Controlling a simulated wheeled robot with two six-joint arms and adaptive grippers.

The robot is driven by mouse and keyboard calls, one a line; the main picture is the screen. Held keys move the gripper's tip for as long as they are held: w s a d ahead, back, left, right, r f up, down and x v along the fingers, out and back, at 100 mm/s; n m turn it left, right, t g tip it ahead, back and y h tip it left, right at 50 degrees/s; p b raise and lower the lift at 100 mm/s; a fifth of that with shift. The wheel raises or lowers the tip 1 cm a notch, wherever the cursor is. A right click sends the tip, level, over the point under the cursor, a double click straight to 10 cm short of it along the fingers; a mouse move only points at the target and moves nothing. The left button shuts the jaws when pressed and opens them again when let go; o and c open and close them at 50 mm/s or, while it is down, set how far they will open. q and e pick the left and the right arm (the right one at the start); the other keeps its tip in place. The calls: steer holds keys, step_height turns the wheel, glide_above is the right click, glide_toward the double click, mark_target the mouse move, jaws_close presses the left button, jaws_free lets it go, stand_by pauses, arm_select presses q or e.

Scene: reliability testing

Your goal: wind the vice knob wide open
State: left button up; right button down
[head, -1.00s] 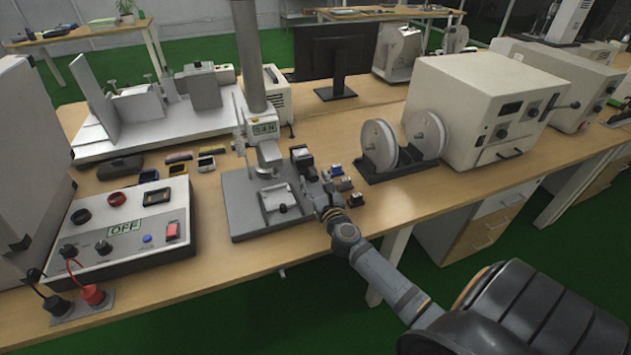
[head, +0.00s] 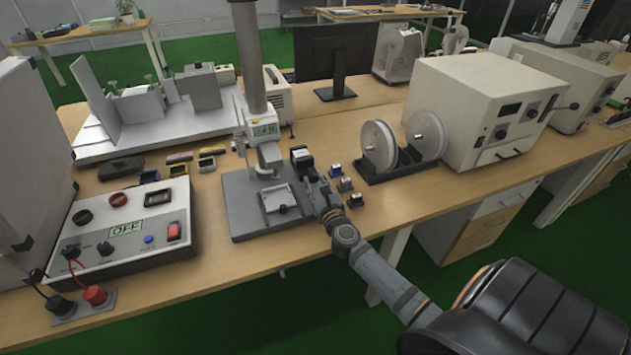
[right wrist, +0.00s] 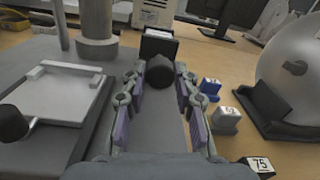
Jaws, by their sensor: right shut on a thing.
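My right gripper (head: 311,182) reaches in from the front right, beside the grey base plate of the test stand. In the right wrist view my gripper (right wrist: 160,85) has its fingers on both sides of a dark round knob (right wrist: 160,74) and is shut on it. Just beyond the knob stands a dark block with a pale top (right wrist: 159,46), which also shows in the head view (head: 301,158). A pale, flat vice-like fixture (head: 279,198) lies on the base plate. It has its own black knob (right wrist: 12,123), apart from my gripper. My left gripper is not in view.
Several small numbered blocks, one blue (head: 336,170), stand right of my gripper. A stand with white discs (head: 378,147) is farther right. The test stand's column (head: 249,55) rises behind the base plate. A control box (head: 128,230) is at left.

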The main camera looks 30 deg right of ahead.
steer(key=n+p, duration=0.2)
steer(key=n, duration=0.2)
steer(key=shift+r, duration=0.1)
steer(key=n+p, duration=0.2)
steer(key=n, duration=0.4)
steer(key=n+p, duration=0.2)
steer(key=n, duration=0.3)
steer(key=shift+f+n+y+p, duration=0.15)
steer(key=shift+n+p, duration=0.2)
steer(key=shift+n, duration=0.55)
steer(key=shift+f+n+y+p, duration=0.15)
steer(key=shift+n+p, duration=0.2)
steer(key=shift+n, duration=0.55)
steer(key=c, duration=1)
jaws_free()
